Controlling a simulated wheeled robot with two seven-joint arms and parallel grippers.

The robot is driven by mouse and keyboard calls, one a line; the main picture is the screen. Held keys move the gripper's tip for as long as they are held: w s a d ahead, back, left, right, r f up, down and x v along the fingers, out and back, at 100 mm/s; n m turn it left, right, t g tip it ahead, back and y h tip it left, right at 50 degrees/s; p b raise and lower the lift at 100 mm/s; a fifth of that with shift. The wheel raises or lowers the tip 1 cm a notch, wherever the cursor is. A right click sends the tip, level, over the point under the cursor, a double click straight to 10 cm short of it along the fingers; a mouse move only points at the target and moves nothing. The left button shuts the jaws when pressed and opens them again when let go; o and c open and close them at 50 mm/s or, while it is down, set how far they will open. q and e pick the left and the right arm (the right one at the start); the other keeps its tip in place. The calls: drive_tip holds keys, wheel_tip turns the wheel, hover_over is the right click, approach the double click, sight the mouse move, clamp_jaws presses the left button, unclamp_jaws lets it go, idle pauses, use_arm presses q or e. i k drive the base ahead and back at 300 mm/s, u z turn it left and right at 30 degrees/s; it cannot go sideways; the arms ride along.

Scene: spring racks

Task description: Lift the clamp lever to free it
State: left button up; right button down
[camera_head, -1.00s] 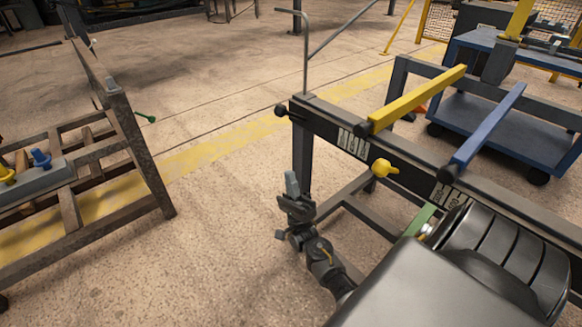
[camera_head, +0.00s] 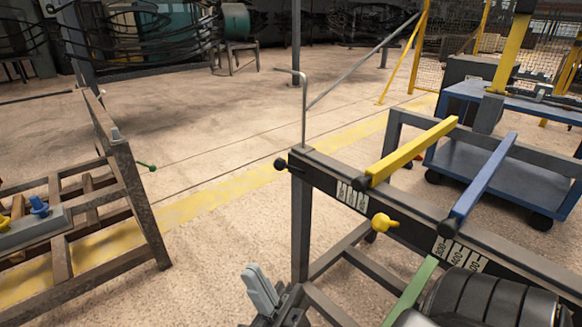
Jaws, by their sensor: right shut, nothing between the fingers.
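A yellow lever-like handle (camera_head: 384,222) sticks out from the front face of the dark rack beam (camera_head: 330,190), below the yellow bar. I cannot tell for sure whether it is the clamp lever. My right gripper (camera_head: 258,275) is at the bottom centre, to the left of and lower in the picture than the yellow handle. Its pale grey fingers point up and are shut with nothing between them. It is apart from the handle and the beam. My left gripper is not in view.
A yellow bar (camera_head: 410,155) and a blue bar (camera_head: 483,178) stick out across the beam. A thin bent rod (camera_head: 304,110) stands at its left end. A blue cart (camera_head: 500,180) is behind. A rusty metal frame (camera_head: 140,205) stands at left, with open floor between.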

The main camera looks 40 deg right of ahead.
sight(279, 165)
drive_tip(key=z, duration=0.05)
drive_tip(key=k, duration=0.5)
drive_tip(key=u, duration=1.4)
drive_tip(key=i, duration=1)
drive_tip(key=z, duration=1.95)
